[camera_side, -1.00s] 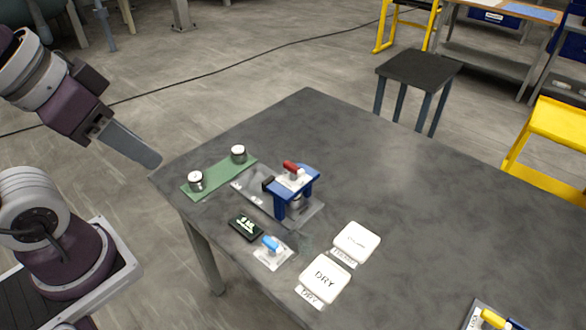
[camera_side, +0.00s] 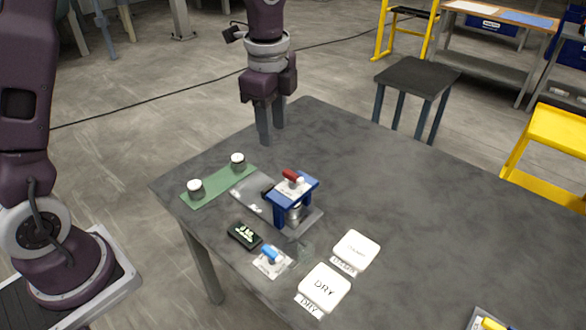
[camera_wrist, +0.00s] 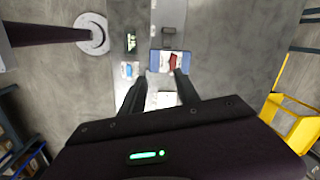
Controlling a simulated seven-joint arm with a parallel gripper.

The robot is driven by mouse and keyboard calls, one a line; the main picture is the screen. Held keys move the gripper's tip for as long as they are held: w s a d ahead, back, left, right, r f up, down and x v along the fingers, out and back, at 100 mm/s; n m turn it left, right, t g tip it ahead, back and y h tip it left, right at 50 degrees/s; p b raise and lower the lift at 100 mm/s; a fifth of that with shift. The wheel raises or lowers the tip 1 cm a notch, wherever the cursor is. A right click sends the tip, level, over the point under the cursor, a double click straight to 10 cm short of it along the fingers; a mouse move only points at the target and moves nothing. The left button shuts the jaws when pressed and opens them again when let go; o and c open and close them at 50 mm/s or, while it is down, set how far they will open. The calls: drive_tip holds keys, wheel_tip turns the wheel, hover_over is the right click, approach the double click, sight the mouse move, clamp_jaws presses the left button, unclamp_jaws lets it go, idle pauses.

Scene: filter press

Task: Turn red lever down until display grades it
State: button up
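The red lever (camera_side: 291,175) sits on top of the blue press frame (camera_side: 310,187), near the middle of the table. It also shows in the wrist view (camera_wrist: 173,62), between and beyond my fingers. The small black display (camera_side: 244,235) has light green characters too small to read; it appears in the wrist view too (camera_wrist: 131,42). My gripper (camera_side: 270,138) points down behind the press in the side view, well above and apart from it. In the wrist view its two fingers (camera_wrist: 160,90) are spread with nothing between them.
A green strip (camera_side: 215,188) holds two white-topped cylinders left of the press. Two white pads, one marked DRY (camera_side: 324,288), lie to the right. A yellow-handled item (camera_side: 492,323) is at the front edge. The table's right half is mostly clear.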

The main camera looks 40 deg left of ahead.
sight(293, 174)
drive_tip(key=w+f+m, duration=0.1)
drive_tip(key=f, duration=0.1)
drive_tip(key=w+f+m, duration=0.1)
drive_tip(key=w+f, duration=0.1)
drive_tip(key=w+f+m+g, duration=0.1)
drive_tip(key=w+f, duration=0.1)
drive_tip(key=f, duration=0.1)
drive_tip(key=shift+d+h, duration=0.25)
drive_tip(key=shift+h, duration=0.15)
wheel_tip(293, 174, down, 7)
drive_tip(key=shift+f, duration=0.1)
clamp_jaws()
